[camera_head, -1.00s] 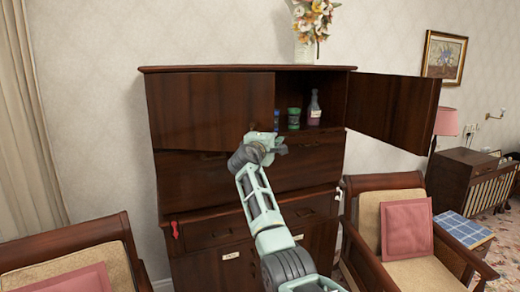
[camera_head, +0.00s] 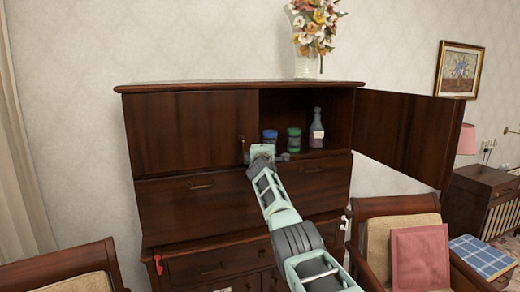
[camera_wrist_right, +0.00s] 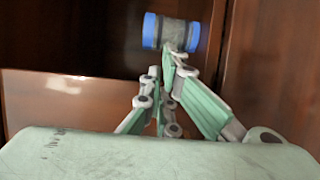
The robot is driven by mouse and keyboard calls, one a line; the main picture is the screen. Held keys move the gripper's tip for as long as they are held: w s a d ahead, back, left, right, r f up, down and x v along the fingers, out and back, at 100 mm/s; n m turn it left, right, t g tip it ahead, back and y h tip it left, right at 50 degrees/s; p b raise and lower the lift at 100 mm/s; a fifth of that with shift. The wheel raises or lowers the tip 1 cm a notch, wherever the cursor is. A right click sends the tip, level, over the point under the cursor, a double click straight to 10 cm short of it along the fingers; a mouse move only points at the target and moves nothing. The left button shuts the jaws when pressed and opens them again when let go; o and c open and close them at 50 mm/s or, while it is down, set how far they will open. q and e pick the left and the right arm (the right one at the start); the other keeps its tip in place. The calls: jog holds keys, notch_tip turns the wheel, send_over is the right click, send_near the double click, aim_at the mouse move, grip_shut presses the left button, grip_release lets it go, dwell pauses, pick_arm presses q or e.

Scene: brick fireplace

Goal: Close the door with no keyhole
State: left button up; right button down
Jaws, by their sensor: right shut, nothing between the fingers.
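The dark wooden cabinet (camera_head: 190,220) stands against the wall. Its upper right door (camera_head: 408,130) is swung wide open to the right, and I see no keyhole on its visible face. The upper left door (camera_head: 190,132) looks shut or nearly so, with a small fitting (camera_head: 242,140) near its right edge. My right gripper (camera_head: 264,153) is at the lower left of the open compartment, by that door's edge. In the right wrist view my right gripper (camera_wrist_right: 172,62) is shut and empty, with a blue-ended jar (camera_wrist_right: 172,31) beyond its fingertips. My left gripper is out of view.
A flower vase (camera_head: 307,62) is on top. An armchair with a pink cushion (camera_head: 420,258) stands below the open door; another chair (camera_head: 65,272) is at the left.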

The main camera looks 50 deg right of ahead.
jog(key=shift+a+r, duration=0.1)
jog(key=shift+r, duration=0.2)
jog(key=shift+a, duration=0.1)
jog(key=v, duration=1.2)
jog(key=shift+f, duration=0.15)
jog(key=shift+d, duration=0.2)
